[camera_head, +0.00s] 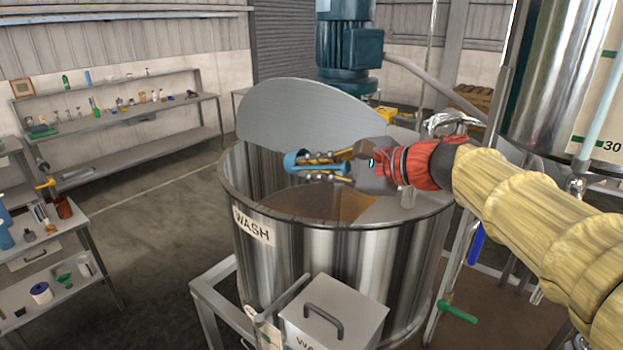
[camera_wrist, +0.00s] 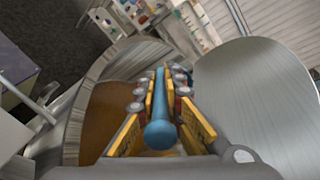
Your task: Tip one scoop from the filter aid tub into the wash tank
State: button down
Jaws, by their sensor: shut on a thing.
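The wash tank (camera_head: 330,255) is a steel drum labelled WASH, with its half-round lid (camera_head: 310,118) standing up at the back. Brown liquid (camera_head: 320,203) shows inside, and also in the wrist view (camera_wrist: 105,115). My gripper (camera_head: 318,165) is over the open half of the tank, shut on a blue scoop (camera_head: 291,161). In the wrist view, the scoop's blue handle (camera_wrist: 161,132) lies between the yellow finger pads. The scoop's bowl is mostly hidden, and I cannot tell whether it holds powder. I cannot make out the filter aid tub in either view.
A motor (camera_head: 350,50) stands above the tank. A grey box (camera_head: 335,318) with a handle is at the tank's front. A small side table (camera_head: 62,225) and a long bench (camera_head: 120,120) with small items are at left. Open floor (camera_head: 165,215) lies between.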

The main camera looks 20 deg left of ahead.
jog(key=shift+s+d+f+t+y+b, duration=0.15)
jog(key=shift+f+y+b, duration=0.4)
jog(key=shift+b, duration=2.05)
jog(key=shift+s+d+f+t+y+b, duration=0.15)
jog(key=shift+y+b, duration=0.6)
jog(key=shift+b, duration=1.85)
jog(key=shift+w+d+y+b, duration=0.15)
jog(key=shift+y+b, duration=0.15)
jog(key=shift+b, duration=0.65)
jog(key=shift+r+p, duration=0.2)
jog(key=shift+p, duration=0.4)
jog(key=h+p, duration=0.1)
jog(key=p, duration=0.1)
jog(key=shift+r+p, duration=0.3)
jog(key=shift+p, duration=0.1)
jog(key=shift+a+p, duration=0.2)
jog(key=shift+p, duration=0.25)
jog(key=h+p, duration=0.1)
jog(key=p, duration=0.3)
jog(key=r+h+p, duration=0.1)
jog(key=p, duration=0.3)
jog(key=shift+w+a, duration=0.15)
jog(key=shift+a, duration=0.15)
